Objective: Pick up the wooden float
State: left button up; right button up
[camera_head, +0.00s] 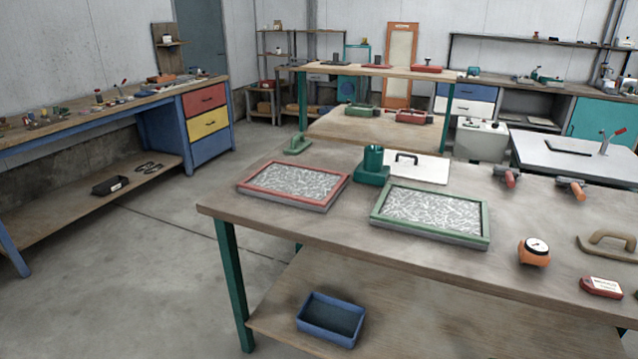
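The wooden float (611,243) lies on the right part of the near workbench (480,268). It is a flat tan plate with a raised, arched brown handle on top. Its right end is cut off by the picture edge. Nothing is touching it that I can see. Neither of my grippers shows in the head view.
On the same bench are a red-framed tray (252,197), a green-framed tray (376,222), an orange gauge (534,253) left of the float and a red box (601,287) in front of it. A blue bin (330,319) sits on the lower shelf. Floor at left is open.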

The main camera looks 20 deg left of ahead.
aim_at(595, 245)
jog(key=i+l, duration=0.3)
jog(key=l, duration=0.15)
jog(key=i+l, duration=0.35)
jog(key=l, duration=0.1)
